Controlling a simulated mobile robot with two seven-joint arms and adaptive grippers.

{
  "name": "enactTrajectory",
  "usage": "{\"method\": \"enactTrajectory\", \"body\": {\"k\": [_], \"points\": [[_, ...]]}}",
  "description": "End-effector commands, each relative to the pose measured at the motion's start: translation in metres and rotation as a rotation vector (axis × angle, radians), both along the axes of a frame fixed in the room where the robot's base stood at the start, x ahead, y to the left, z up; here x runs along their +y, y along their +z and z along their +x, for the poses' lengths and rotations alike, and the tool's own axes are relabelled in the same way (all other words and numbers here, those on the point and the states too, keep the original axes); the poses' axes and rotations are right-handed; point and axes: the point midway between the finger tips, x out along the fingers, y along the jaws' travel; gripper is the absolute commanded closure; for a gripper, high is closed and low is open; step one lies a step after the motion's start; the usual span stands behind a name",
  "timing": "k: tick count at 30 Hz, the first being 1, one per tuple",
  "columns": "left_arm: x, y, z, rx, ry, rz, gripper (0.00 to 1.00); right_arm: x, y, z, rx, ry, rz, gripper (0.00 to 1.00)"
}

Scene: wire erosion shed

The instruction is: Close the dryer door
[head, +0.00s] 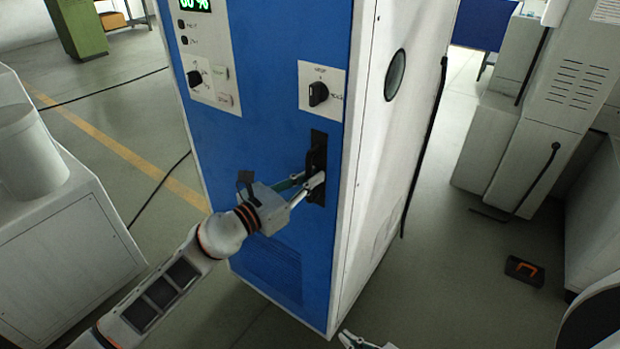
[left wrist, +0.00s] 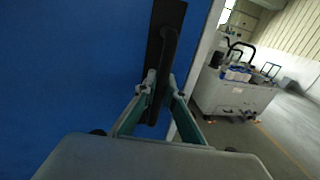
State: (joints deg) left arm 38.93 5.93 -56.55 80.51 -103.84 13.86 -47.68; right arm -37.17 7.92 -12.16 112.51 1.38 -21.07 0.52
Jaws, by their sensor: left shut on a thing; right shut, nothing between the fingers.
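The dryer is a tall cabinet with a blue front door (head: 262,150) and white side. The door looks flush with the cabinet; I cannot tell whether it is latched. A black upright handle (head: 317,150) sits on a black plate near the door's right edge. My left gripper (head: 316,183) is shut on the lower part of this handle. In the left wrist view the handle (left wrist: 168,50) runs down between the two fingers (left wrist: 161,90). My right gripper (head: 366,342) is shut and empty at the bottom edge, low beside the cabinet's front corner, and mostly cut off.
A rotary switch (head: 319,93) is above the handle, and a control panel (head: 208,80) is at upper left. A white machine (head: 60,250) stands at left. Grey cabinets (head: 540,120) stand at right, with a small black object (head: 524,270) on the floor. Cables cross the left floor.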

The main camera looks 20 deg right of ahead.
Motion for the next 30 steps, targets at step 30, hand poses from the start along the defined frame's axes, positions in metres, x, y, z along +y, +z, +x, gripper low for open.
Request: {"method": "enactTrajectory", "body": {"k": [30], "points": [[0.029,0.0,-0.013,-0.004,0.003,0.0,0.83,-0.001,-0.002,-0.001,0.002,0.001,-0.003,1.0]]}}
